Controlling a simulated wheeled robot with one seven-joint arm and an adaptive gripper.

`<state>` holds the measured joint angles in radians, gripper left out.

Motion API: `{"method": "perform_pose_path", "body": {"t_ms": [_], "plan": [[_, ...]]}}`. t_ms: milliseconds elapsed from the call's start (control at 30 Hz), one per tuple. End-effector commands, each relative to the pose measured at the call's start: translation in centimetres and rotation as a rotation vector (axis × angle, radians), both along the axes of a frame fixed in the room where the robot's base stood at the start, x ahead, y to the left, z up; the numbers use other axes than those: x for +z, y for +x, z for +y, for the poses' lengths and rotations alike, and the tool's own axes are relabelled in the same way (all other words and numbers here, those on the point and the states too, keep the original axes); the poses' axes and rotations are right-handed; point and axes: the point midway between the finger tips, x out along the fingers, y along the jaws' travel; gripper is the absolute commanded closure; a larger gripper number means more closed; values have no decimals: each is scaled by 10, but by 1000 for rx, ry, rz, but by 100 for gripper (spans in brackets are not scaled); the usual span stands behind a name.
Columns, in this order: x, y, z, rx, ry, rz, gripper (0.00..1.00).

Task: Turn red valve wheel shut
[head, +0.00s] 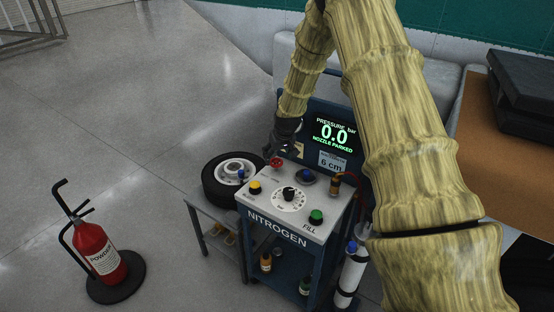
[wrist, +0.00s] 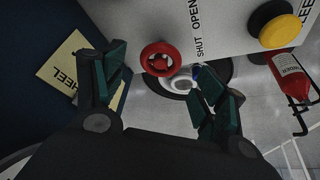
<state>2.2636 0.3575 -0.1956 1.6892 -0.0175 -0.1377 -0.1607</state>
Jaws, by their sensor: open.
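The red valve wheel (head: 276,163) sits at the back left of the nitrogen cart's sloped top panel. In the wrist view the red valve wheel (wrist: 160,59) shows face-on near the panel edge, beside the printed words SHUT and OPEN. My gripper (head: 283,146) is just behind and above the wheel in the head view. In the wrist view my gripper (wrist: 162,73) is open, with one dark green finger on each side of the wheel's lower part. The fingers look apart from the wheel; the exact depth gap cannot be told.
A tyre (head: 213,190) lies on a side stand. A fire extinguisher (head: 97,252) stands left on open floor.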

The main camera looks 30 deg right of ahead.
Motion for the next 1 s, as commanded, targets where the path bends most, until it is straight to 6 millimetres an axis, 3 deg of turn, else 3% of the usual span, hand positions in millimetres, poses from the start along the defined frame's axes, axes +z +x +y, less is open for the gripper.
{"method": "perform_pose_path", "body": {"t_ms": [300,733,767,1000], "plan": [[-27,10,-3,-1,-1,0,28],[-33,13,-4,-1,0,0,28],[-33,13,-4,-1,0,0,30],[-33,13,-4,-1,-1,0,74]]}}
